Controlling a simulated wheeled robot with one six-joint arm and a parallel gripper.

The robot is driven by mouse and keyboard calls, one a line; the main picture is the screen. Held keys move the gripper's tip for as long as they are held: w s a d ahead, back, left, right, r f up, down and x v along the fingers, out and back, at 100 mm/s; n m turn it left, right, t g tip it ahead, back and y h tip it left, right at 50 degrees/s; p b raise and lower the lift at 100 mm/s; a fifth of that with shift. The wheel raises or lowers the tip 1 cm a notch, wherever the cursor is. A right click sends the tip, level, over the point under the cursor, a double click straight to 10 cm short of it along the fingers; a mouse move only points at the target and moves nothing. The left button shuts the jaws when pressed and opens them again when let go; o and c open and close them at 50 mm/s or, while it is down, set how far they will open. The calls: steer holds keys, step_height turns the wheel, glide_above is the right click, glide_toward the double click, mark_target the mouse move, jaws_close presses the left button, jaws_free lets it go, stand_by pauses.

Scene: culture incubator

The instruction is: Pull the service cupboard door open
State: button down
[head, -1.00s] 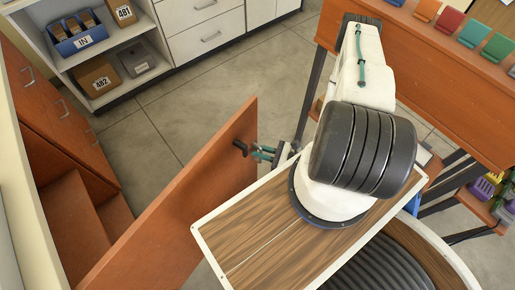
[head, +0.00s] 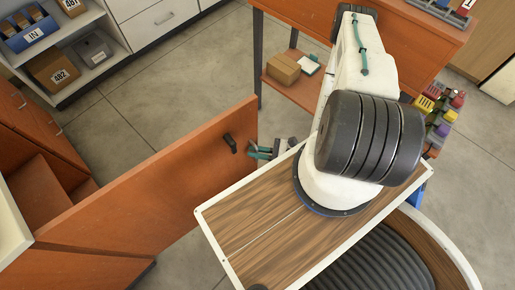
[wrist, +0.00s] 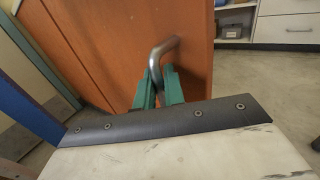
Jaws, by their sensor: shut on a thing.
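The service cupboard door (head: 150,185) is an orange-brown panel standing wide open from the cupboard at the lower left in the head view. Its handle (head: 230,143) is a dark bar near the free edge. In the wrist view the handle (wrist: 166,48) is a bent grey metal bar. My gripper (head: 252,152) is at the handle, beside the free edge. In the wrist view its green fingers (wrist: 157,88) are shut on the handle's near end. The contact itself is partly hidden by the fingers.
The open cupboard's interior (head: 45,195) shows behind the door. A shelf unit (head: 82,72) with boxes stands at the back left. An orange table (head: 305,45) with a lower shelf stands beyond my arm. Grey floor (head: 190,85) is clear between them.

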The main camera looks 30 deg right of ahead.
steer(key=shift+w+d+f, duration=0.1)
steer(key=shift+d+f, duration=0.05)
steer(key=shift+d, duration=0.05)
steer(key=c, duration=1.6)
jaws_free()
steer(key=shift+a, duration=0.2)
